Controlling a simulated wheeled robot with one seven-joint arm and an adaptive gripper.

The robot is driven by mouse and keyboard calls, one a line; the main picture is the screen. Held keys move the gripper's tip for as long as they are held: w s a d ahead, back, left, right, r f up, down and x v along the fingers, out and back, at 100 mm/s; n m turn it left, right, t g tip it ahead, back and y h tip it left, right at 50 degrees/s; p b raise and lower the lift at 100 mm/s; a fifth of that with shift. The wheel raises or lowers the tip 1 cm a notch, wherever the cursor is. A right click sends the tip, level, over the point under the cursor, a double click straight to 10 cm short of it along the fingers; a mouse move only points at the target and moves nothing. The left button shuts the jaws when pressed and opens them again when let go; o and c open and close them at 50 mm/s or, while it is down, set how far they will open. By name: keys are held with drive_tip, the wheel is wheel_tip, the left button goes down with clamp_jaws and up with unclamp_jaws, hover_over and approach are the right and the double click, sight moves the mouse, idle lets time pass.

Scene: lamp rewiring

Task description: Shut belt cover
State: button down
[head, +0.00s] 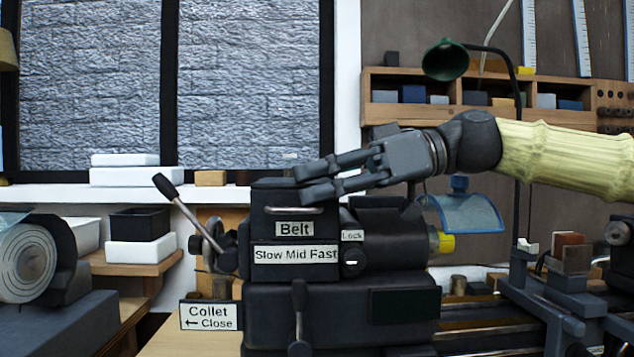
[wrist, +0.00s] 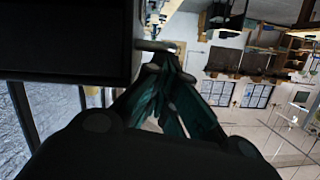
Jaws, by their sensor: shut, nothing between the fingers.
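The belt cover (head: 265,210) is the dark box front marked "Belt", with a pale bar handle, on top of the grey lathe headstock (head: 270,300). It looks level above the "Slow Mid Fast" plate, but I cannot tell whether it is fully shut. My gripper (head: 300,184) reaches in from the right, with its fingertips at the cover's top edge. It is shut with nothing in it. I cannot tell whether it touches the cover. In the wrist view, my fingertips (wrist: 154,57) are beside a large dark panel (wrist: 65,40), probably part of the cover or headstock.
A black-knobbed lever (head: 181,203) rises left of the headstock. A "Lock" knob (head: 351,262) is on its front. A clear blue shield (head: 470,212) and green lamp (head: 445,60) stand right, near my arm. A "Collet Close" sign (head: 209,316) is lower left.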

idle(0.3)
drive_tip(key=r+p, duration=0.2)
drive_tip(key=r, duration=0.1)
drive_tip(key=w+r+p, duration=0.1)
drive_tip(key=shift+d+r, duration=0.2)
drive_tip(key=shift+d, duration=0.05)
drive_tip(key=v, duration=0.9)
drive_tip(key=shift+d, duration=0.25)
